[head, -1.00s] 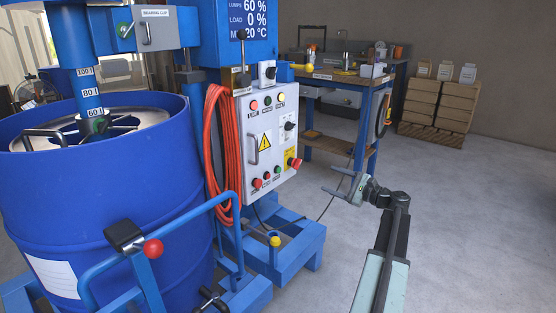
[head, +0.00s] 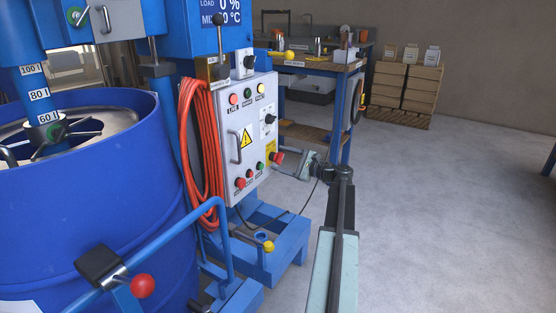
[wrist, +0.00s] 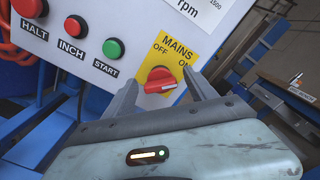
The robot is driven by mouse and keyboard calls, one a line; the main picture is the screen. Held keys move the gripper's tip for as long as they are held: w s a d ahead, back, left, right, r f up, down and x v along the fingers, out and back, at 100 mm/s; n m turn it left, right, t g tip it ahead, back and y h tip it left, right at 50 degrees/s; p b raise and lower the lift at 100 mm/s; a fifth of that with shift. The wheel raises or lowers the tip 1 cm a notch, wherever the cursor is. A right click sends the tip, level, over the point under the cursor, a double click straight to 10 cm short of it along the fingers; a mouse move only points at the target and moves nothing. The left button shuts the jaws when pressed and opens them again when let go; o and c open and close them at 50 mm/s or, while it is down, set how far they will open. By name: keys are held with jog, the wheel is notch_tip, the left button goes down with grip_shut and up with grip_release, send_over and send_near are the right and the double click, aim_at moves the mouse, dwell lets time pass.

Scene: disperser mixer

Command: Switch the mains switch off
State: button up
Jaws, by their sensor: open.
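The mains switch is a red rotary knob (wrist: 160,80) on a yellow plate marked MAINS, OFF at left and ON at right. In the wrist view its grip bar lies roughly crosswise; I cannot tell surely which mark it points to. In the head view the knob (head: 277,158) sits at the panel's lower right edge. My gripper (wrist: 159,82) is open, with one finger at each side of the knob and nothing held. Contact with the knob cannot be told. In the head view my gripper (head: 289,166) is small and partly hidden beside the panel.
The grey control panel (head: 232,118) carries HALT (wrist: 28,7), INCH (wrist: 75,25) and START (wrist: 113,47) buttons left of the switch. An orange hose (head: 200,150) hangs at its left. A blue drum (head: 90,210) stands further left. Floor (head: 440,220) at right is clear.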

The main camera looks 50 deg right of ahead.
jog(key=shift+w+a, duration=0.15)
jog(key=shift+w, duration=0.3)
